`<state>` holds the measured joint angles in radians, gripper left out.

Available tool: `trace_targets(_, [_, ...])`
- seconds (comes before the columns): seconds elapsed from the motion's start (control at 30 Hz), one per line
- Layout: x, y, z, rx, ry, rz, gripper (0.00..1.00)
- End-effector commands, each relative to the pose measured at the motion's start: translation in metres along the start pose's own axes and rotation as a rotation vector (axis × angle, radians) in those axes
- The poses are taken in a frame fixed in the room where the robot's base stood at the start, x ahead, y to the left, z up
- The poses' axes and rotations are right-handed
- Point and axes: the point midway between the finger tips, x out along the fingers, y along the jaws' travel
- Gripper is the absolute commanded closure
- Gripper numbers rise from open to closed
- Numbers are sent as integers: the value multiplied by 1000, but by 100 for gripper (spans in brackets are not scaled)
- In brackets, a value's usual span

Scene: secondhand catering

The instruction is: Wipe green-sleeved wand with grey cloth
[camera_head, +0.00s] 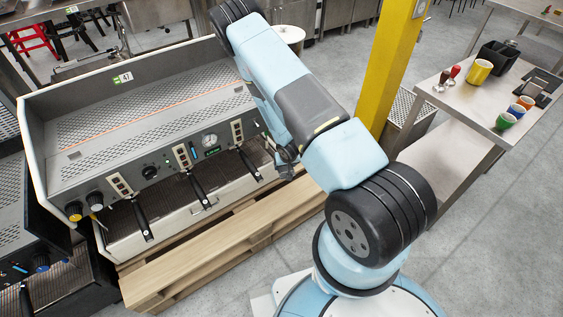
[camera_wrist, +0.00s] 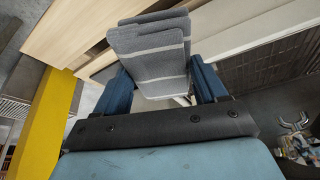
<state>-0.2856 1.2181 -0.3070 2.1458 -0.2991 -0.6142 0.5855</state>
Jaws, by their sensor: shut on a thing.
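My gripper (camera_wrist: 162,82) is shut on a grey cloth with pale stripes (camera_wrist: 150,68), which stands folded between its two blue fingers in the wrist view. In the head view my arm reaches over the right end of a large espresso machine (camera_head: 150,110). The gripper end is mostly hidden behind the arm there, and the cloth cannot be made out. I cannot pick out a green-sleeved wand in either view. The machine's right end is covered by my arm. I cannot tell whether the cloth touches anything.
The machine sits on a wooden pallet (camera_head: 190,262), its handles (camera_head: 197,190) jutting forward. A yellow post (camera_head: 387,70) stands right of my arm. A steel table (camera_head: 478,110) at right holds cups and tampers. Another dark machine (camera_head: 32,215) stands at left. Floor at lower right is clear.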

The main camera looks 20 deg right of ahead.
Motion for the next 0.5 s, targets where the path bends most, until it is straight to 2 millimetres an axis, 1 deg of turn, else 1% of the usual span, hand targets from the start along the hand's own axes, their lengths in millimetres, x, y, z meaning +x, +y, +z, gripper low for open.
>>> trace_targets(0.1, [2, -14, -4, -19, 2, -10, 57])
trace_targets(0.2, [4, -24, -10, -30, 1, -14, 57])
trace_targets(0.5, [12, -39, -30, -38, 2, -18, 57])
